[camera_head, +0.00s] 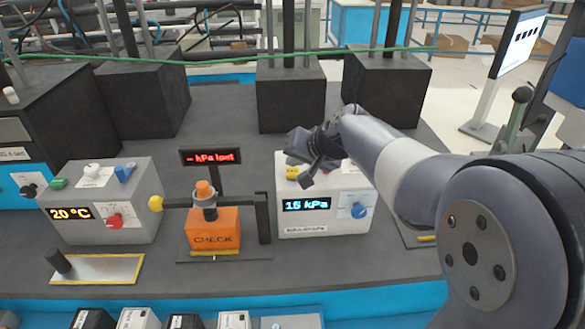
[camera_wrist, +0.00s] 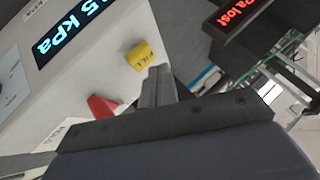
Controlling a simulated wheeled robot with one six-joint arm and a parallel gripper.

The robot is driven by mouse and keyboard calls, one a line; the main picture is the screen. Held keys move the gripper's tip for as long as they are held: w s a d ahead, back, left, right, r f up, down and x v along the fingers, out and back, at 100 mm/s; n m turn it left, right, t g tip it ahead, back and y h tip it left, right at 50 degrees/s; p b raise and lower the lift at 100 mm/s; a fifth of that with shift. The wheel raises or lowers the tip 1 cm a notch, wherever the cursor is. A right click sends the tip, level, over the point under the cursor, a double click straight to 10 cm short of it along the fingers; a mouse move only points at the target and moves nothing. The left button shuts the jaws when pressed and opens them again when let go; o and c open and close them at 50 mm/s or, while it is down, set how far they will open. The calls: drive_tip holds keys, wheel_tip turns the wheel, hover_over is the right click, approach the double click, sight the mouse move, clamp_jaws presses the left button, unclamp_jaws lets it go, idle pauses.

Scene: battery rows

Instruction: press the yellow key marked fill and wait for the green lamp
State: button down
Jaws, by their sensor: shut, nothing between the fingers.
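The yellow key marked FILL (camera_wrist: 139,56) sits on top of a white box (camera_head: 325,217) whose display (camera_head: 306,205) reads 15 kPa. The key also shows in the head view (camera_head: 292,172), at the box's upper left. My gripper (camera_wrist: 158,78) is shut and empty, with its tips close beside the yellow key. I cannot tell whether they touch it. In the head view my gripper (camera_head: 310,175) hangs over the box top and hides part of it. A red key (camera_wrist: 102,107) is near the fingers. I cannot make out a green lamp on this box.
Left of the box, an orange block marked CHECK (camera_head: 213,238) stands in a dark frame below a red-lettered sign (camera_head: 211,157). Farther left is a grey box (camera_head: 112,225) showing 20 °C, with knobs and a green key (camera_head: 58,183). Dark blocks (camera_head: 290,95) stand behind.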

sight(296, 174)
drive_tip(key=shift+r, duration=0.1)
drive_tip(key=shift+r+p, duration=1.85)
drive_tip(key=shift+r, duration=0.7)
drive_tip(key=shift+f, duration=0.15)
